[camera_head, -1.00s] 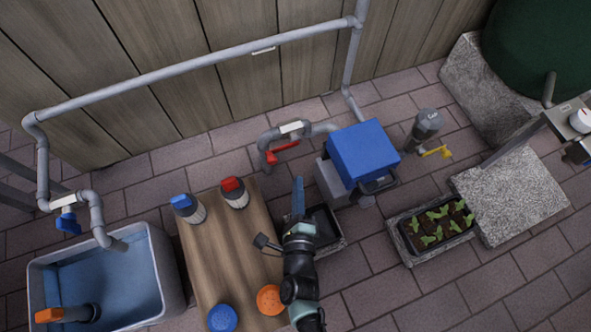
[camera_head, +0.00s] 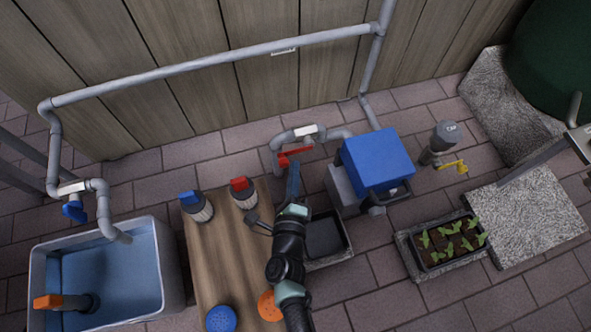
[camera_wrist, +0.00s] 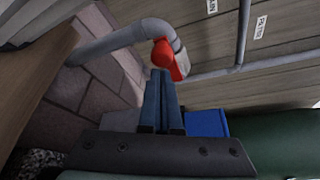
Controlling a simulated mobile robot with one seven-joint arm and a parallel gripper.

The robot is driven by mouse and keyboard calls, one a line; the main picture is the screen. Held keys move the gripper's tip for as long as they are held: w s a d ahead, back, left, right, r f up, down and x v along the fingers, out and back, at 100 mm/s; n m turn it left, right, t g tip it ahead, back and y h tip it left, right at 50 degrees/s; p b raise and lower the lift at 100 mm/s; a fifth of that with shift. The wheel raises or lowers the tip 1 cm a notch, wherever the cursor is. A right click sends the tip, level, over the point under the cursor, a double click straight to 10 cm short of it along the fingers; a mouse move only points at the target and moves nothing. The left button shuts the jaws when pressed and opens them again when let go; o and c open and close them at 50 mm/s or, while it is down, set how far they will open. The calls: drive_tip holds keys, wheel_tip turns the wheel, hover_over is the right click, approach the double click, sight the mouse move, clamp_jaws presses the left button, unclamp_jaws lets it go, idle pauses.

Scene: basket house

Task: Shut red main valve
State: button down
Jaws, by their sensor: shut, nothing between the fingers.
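The red valve handle (camera_head: 295,155) sits on a grey pipe loop (camera_head: 276,150) with a white label, low by the wooden wall, left of the blue box. In the head view my gripper (camera_head: 293,168) reaches up towards the red handle from below. In the wrist view the red handle (camera_wrist: 168,57) is at the top centre on the grey pipe, just beyond my fingertips (camera_wrist: 160,74). The two blue fingers are closed together with nothing between them. The tips look very near or touching the handle; I cannot tell which.
A blue box (camera_head: 377,160) is close on the right, with a dark tray (camera_head: 325,237) below. A yellow-handled tap (camera_head: 455,166) and planter (camera_head: 447,245) lie further right.

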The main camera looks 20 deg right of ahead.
drive_tip(key=shift+r+m+p, duration=0.2)
drive_tip(key=shift+m+p, duration=0.1)
drive_tip(key=shift+p, duration=0.05)
drive_tip(key=shift+r+m+g+y+p, duration=0.45)
drive_tip(key=shift+m+y+p, duration=0.2)
drive_tip(key=shift+p, duration=0.25)
drive_tip(key=shift+r+m+p, duration=0.45)
drive_tip(key=shift+m+p, duration=0.1)
drive_tip(key=d+r+m+y+p, duration=0.4)
drive_tip(key=m+y+p, duration=0.2)
drive_tip(key=m+p, duration=0.2)
drive_tip(key=shift+d+p, duration=0.15)
drive_tip(key=shift+p, duration=0.15)
idle(1.3)
drive_tip(key=shift+w+r+m+g+y, duration=0.1)
drive_tip(key=shift+m+g+y, duration=0.15)
drive_tip(key=shift+m, duration=0.05)
drive_tip(key=shift+d+p, duration=0.35)
drive_tip(key=shift+p, duration=0.05)
idle(1.9)
